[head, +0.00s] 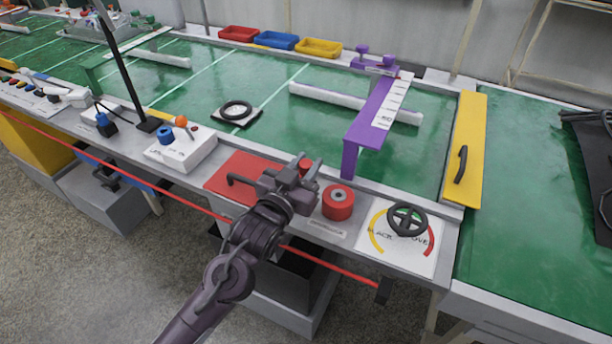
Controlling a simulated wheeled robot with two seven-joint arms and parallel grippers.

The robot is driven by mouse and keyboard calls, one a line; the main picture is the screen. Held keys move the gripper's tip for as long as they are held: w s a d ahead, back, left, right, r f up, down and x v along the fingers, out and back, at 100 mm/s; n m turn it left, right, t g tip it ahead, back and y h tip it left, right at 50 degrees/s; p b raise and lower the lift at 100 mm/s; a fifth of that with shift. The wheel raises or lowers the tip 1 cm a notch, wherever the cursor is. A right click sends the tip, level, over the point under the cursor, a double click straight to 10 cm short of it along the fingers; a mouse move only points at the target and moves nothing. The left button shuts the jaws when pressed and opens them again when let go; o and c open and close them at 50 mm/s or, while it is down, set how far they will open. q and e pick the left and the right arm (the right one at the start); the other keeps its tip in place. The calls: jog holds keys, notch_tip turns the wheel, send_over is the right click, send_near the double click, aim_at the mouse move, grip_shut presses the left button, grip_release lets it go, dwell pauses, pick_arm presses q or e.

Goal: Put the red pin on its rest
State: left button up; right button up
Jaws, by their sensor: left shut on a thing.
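My left gripper (297,172) reaches over the front ledge of the bench and is shut on a small red thing, which looks like the red pin (306,166). The gripper hides most of it. Just right of the gripper stands a red cylinder (338,203) with a dark-centred grey ring on top, upright on the ledge. I cannot tell whether it is the pin's rest. A label lies in front of it. My right gripper is not in view.
A black handwheel (407,218) on a dial panel is at right. A purple bridge (370,115) stands behind. A red cord (180,202) runs along the front. A yellow flap (466,150) is farther right.

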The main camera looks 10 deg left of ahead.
pick_arm(q)
jog(key=shift+f, duration=1.4)
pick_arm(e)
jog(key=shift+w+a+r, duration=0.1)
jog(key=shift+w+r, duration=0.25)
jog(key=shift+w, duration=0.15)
pick_arm(q)
jog(key=shift+f, duration=0.3)
jog(key=o, duration=1)
